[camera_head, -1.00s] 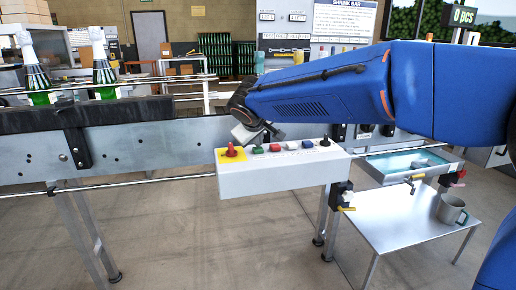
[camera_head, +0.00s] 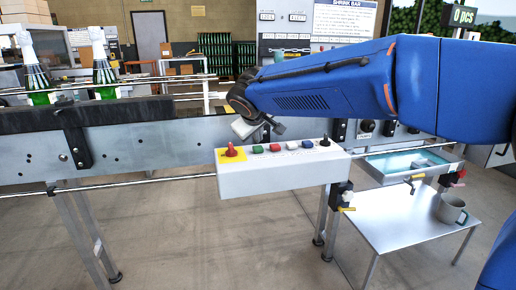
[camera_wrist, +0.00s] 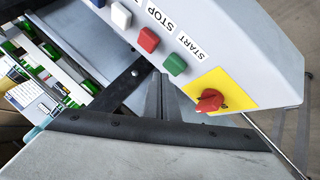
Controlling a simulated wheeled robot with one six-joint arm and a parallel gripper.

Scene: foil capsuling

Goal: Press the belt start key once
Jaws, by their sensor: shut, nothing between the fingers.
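The control box (camera_head: 270,180) is a pale grey panel fixed on the front of the conveyor. The green key (camera_head: 258,149), labelled START in the wrist view (camera_wrist: 174,64), lies between the red key (camera_head: 275,148), labelled STOP, and a red knob on a yellow plate (camera_head: 231,151). My gripper (camera_head: 278,127) is above and behind the row of keys in the head view. In the wrist view its fingertips (camera_wrist: 160,80) are shut and empty, appearing just beside the green key. A gap shows in the head view; contact is not seen.
White (camera_head: 291,145) and blue (camera_head: 307,144) keys and a black lever (camera_head: 325,141) share the panel top. Green bottles (camera_head: 104,68) stand on the belt at left. A small table with a mug (camera_head: 451,210) stands at the lower right. The floor before the box is clear.

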